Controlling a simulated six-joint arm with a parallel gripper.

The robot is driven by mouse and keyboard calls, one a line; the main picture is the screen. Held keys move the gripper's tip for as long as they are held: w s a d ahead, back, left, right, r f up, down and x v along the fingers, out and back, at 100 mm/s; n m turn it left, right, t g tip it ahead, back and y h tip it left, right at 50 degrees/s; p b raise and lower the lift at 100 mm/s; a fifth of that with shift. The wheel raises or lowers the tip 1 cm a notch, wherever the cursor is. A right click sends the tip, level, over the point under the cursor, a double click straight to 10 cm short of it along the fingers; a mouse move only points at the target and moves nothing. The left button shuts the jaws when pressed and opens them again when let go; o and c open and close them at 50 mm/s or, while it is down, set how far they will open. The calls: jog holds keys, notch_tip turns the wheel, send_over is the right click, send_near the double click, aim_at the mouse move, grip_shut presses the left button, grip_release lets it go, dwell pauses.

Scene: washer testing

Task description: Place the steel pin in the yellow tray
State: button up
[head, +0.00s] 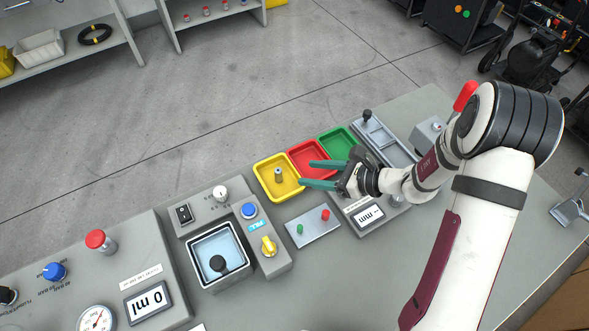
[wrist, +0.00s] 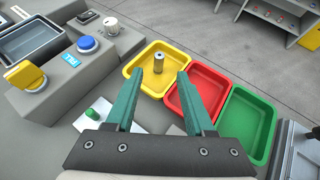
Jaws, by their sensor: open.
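The steel pin (head: 278,175), a small grey cylinder, stands upright inside the yellow tray (head: 259,180). In the wrist view the pin (wrist: 158,62) shows a dark hole in its top end and stands on the floor of the yellow tray (wrist: 131,71). My gripper (head: 309,174) has teal fingers, spread apart with nothing between them. It points toward the yellow tray, to the right of the pin and apart from it. In the wrist view my gripper (wrist: 158,85) has its fingertips over the near edge of the yellow tray and the red tray.
The red tray (head: 300,150) and green tray (head: 329,137) sit beside the yellow one. A plate with green and red knobs (head: 313,229) lies in front. A box with a blue button (head: 249,210), yellow knob and square basin stands to the left.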

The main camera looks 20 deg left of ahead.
jog(key=s+d+r+n+g+h, duration=0.2)
jog(key=s+r+n+g+h, duration=0.15)
jog(key=s+r+n, duration=0.65)
jog(key=s+d+r+n+h, duration=0.2)
jog(key=s+d+h, duration=0.1)
jog(key=s+d, duration=0.2)
jog(key=s+d+r+n+h, duration=0.2)
jog(key=s+d, duration=0.4)
jog(key=s, duration=0.3)
jog(key=shift+s+d+n+t+h, duration=0.15)
jog(key=shift+s+n+t+h, duration=0.25)
jog(key=shift+h, duration=0.45)
